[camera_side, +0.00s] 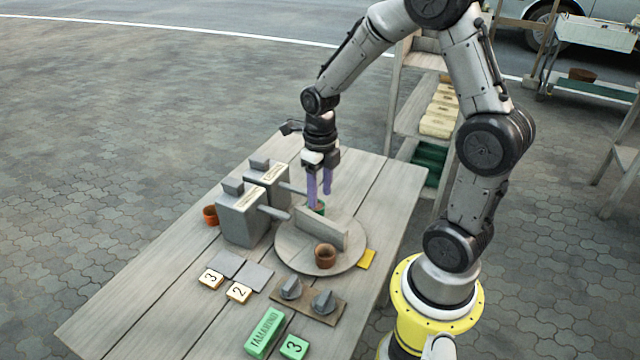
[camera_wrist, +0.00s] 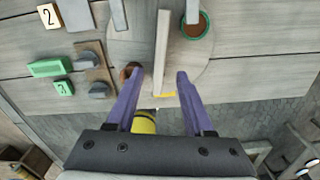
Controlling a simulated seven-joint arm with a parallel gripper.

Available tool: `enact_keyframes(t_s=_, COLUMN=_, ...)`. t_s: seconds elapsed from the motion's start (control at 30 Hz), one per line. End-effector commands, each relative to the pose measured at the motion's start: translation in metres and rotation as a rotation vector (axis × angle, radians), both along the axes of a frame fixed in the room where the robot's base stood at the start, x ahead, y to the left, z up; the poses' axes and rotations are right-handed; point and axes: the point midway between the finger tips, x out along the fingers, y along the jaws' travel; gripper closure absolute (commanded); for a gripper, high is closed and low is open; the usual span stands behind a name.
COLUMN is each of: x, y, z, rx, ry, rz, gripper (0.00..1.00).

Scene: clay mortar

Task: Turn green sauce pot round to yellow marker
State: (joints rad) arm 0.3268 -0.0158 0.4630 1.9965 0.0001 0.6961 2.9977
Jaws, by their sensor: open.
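A green-rimmed sauce pot (camera_wrist: 194,30) stands on the round wooden turntable (camera_side: 290,256), behind an upright divider board (camera_side: 322,228). In the side view the pot (camera_side: 319,209) is partly hidden by my fingers. A yellow marker (camera_side: 366,259) lies at the turntable's right edge; in the wrist view it (camera_wrist: 164,95) shows near the divider's lower end. My gripper (camera_side: 319,200) is open and empty, pointing down, with purple fingers. In the wrist view its fingertips (camera_wrist: 160,72) appear on either side of the divider; I cannot tell their exact height.
A brown pot (camera_side: 325,256) stands on the divider's near side. Two grey dispensers (camera_side: 242,215) with spouts stand left of the turntable. An orange pot (camera_side: 210,215), numbered tiles (camera_side: 239,292), a two-knob board (camera_side: 308,300) and green blocks (camera_side: 265,332) are also on the table.

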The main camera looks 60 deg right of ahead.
Motion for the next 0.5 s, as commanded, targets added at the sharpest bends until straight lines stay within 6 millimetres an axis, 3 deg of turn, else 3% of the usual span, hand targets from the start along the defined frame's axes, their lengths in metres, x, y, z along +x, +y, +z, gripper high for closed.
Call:
enact_keyframes(t_s=0.2, x=0.0, y=0.0, z=0.018, rx=0.0, ry=-0.001, rz=0.0, gripper=0.47)
enact_keyframes(t_s=0.5, x=0.0, y=0.0, z=0.019, rx=0.0, ry=0.0, rz=0.0, gripper=0.49)
